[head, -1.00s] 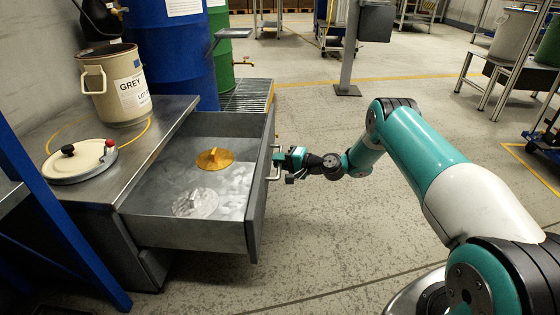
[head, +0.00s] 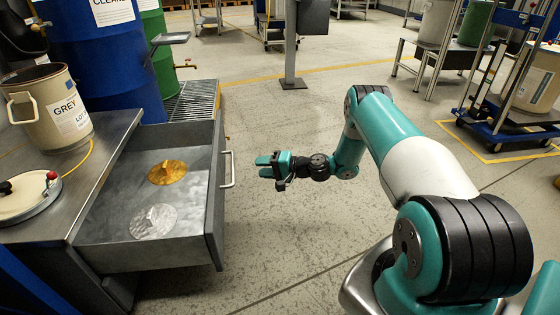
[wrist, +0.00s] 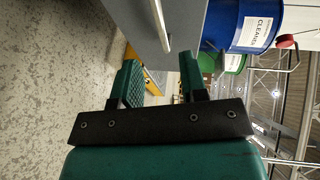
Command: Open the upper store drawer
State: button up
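The upper store drawer (head: 95,257) stands pulled far out of the steel cabinet, its inside open to view. An orange disc (head: 167,172) and a silver disc (head: 153,222), each with a raised grip, lie on its floor. Its bar handle (head: 228,169) is on the front panel; it also shows in the wrist view (wrist: 160,25). My gripper (head: 264,166) is to the right of the handle, apart from it. In the wrist view my gripper (wrist: 160,82) has its two green fingers spread with nothing between them.
Blue (head: 110,70) and green (head: 160,55) drums stand behind. A grey post (head: 291,45) is farther back.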

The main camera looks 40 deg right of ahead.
jog(key=p+v, duration=0.1)
jog(key=v, duration=0.5)
dwell(0.3)
jog(key=s+a+r+n+g+p, duration=0.3)
jog(key=a+r+n+g, duration=0.65)
jog(key=a+r, duration=1.15)
jog(key=s+a+r+n+g+h, duration=0.2)
jog(key=s+a+r+n+h, duration=0.3)
jog(key=s+r, duration=0.55)
jog(key=s+a+r+n, duration=0.1)
jog(key=s+r+n, duration=0.15)
jog(key=s, duration=1.55)
notch_tip(320, 180, up, 38)
jog(key=p, duration=3.8)
jog(key=shift+a+r+m+g+h+p, duration=0.2)
jog(key=shift+m+g+h+p, duration=0.15)
jog(key=shift+m+h+p, duration=0.05)
jog(key=shift+w, duration=0.1)
